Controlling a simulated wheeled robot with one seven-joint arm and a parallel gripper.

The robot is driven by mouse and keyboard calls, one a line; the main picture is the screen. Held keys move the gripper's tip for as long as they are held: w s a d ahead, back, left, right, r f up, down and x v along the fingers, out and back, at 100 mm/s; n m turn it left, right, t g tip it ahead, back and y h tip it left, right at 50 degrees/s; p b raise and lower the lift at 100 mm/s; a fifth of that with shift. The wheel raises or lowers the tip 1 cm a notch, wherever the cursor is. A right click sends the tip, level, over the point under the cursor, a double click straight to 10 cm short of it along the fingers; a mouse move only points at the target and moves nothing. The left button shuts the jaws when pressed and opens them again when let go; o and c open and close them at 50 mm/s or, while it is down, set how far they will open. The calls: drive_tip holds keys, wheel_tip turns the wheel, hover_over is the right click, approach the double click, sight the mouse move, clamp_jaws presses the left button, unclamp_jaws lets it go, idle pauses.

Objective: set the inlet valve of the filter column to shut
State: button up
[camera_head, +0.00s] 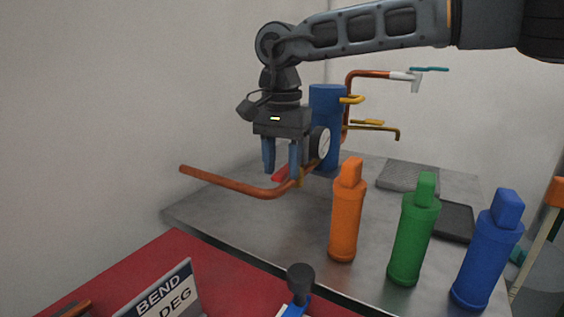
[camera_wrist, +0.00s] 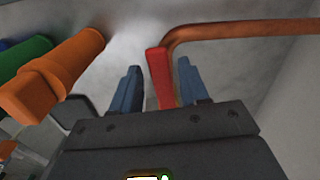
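The blue filter column (camera_head: 327,112) stands upright on the grey bench behind my gripper. A copper pipe (camera_head: 232,184) runs from the left, bends, and leads toward the column's foot; it also shows in the wrist view (camera_wrist: 240,31). A red lever handle (camera_head: 280,174) sits by this pipe near the bend. My gripper (camera_head: 281,167) points down, open, with its blue fingers either side of the red handle. In the wrist view the red handle (camera_wrist: 160,78) lies between the fingers, with a narrow gap showing on each side. The valve body is mostly hidden.
Yellow handles (camera_head: 368,122) and an upper pipe with a teal handle (camera_head: 428,69) are right of the column. Orange (camera_head: 345,215), green (camera_head: 412,235) and blue (camera_head: 485,255) bottles line the bench's front right. A round gauge (camera_head: 321,143) is close to my gripper.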

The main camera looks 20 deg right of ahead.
clamp_jaws()
